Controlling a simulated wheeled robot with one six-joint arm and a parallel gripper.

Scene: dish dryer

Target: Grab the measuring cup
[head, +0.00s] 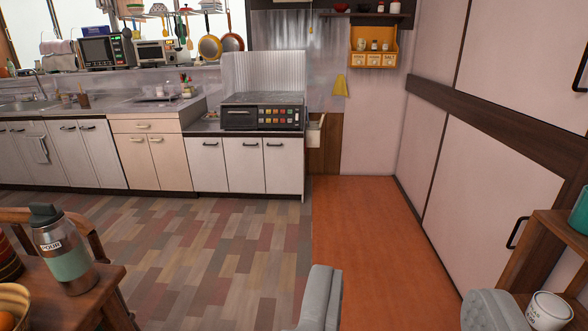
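My gripper (407,283) shows as two grey fingers at the bottom edge, wide apart with only the orange floor between them. It is open and empty. I cannot make out a measuring cup for certain. A white cup (549,312) with dark printing stands on a wooden shelf at the lower right, just right of my right finger in the picture. I cannot tell if it is the measuring cup.
A wooden table (75,300) with a grey-green bottle (64,250) is at the lower left. A wooden shelf (560,222) edges the right side. Counters and a stove (262,115) line the back. The floor (220,255) between is clear.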

